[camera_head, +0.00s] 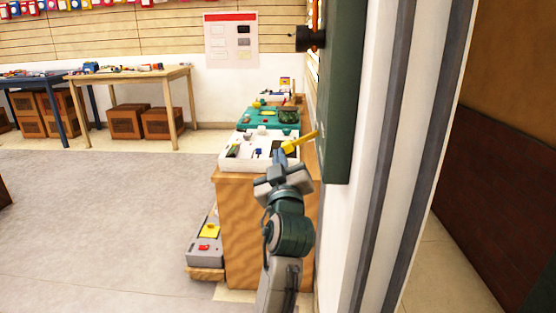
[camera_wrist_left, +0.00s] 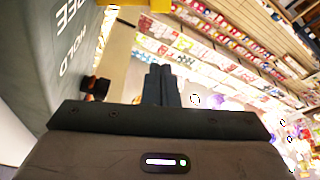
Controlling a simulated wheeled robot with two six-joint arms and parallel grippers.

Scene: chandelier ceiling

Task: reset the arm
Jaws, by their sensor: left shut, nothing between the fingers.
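My left gripper (camera_head: 279,154) is raised in front of a wooden counter, at the end of my grey and dark green arm. Its fingers are together and empty. In the left wrist view the closed dark fingers (camera_wrist_left: 160,85) point away from the camera, with nothing between them. A yellow bar (camera_head: 301,141) shows just beyond the fingertips in the head view; I cannot tell whether they touch it. My right gripper is in neither view.
A dark green panel (camera_head: 345,100) with a black knob (camera_head: 309,38) stands close on the right. The wooden counter (camera_head: 250,225) carries trays, including a white tray (camera_head: 232,165). A low grey tray (camera_head: 203,245) sits at its left. A wooden table (camera_head: 130,75) stands behind; the left floor is open.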

